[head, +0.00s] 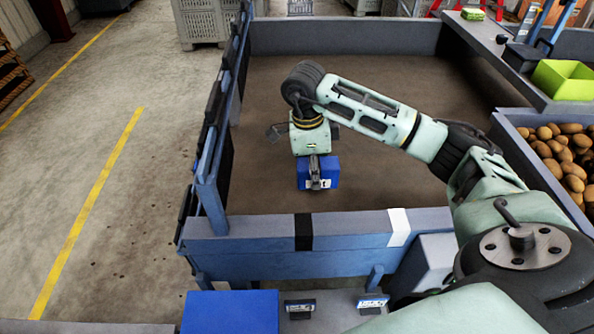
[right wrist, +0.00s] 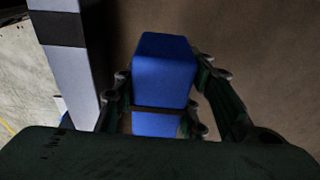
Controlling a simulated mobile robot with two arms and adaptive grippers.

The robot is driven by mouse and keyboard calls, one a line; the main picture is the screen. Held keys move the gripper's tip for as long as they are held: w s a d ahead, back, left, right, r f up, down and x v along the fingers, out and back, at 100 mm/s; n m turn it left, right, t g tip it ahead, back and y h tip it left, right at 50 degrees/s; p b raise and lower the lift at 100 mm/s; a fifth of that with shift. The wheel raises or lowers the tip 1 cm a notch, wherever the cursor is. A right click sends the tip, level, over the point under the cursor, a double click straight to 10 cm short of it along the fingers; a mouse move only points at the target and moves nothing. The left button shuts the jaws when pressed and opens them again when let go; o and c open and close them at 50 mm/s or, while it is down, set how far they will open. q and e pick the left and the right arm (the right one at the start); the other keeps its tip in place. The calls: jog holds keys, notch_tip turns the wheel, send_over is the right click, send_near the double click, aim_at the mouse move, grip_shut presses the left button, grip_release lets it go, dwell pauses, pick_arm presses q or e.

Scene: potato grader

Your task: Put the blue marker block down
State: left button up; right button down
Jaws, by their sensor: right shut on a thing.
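The blue marker block (head: 331,171) is held by my right gripper (head: 319,179) over the brown floor of the blue-walled bay, behind its near rail. In the right wrist view the block (right wrist: 163,72) sits between the two fingers of the right gripper (right wrist: 160,98), which are shut on it. Whether its underside touches the brown surface (head: 400,185) cannot be told. My left gripper is not in view.
The near rail (head: 270,224) carries a black stripe (head: 303,232) and a white stripe (head: 398,227). Potatoes (head: 565,150) fill a bin at right, below a green box (head: 563,80). Another blue object (head: 230,313) lies at the front. The brown floor is otherwise clear.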

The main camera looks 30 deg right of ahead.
jog(key=w+f, duration=0.1)
jog(key=w+a+f, duration=0.1)
jog(key=w+a+p, duration=0.1)
jog(key=shift+w+a+f, duration=0.25)
jog(key=shift+w+f, duration=0.15)
notch_tip(320, 180, down, 3)
jog(key=shift+s+f+p, duration=0.1)
jog(key=shift+p, duration=0.7)
jog(key=shift+f, duration=0.55)
jog(key=c, duration=1.1)
grip_release()
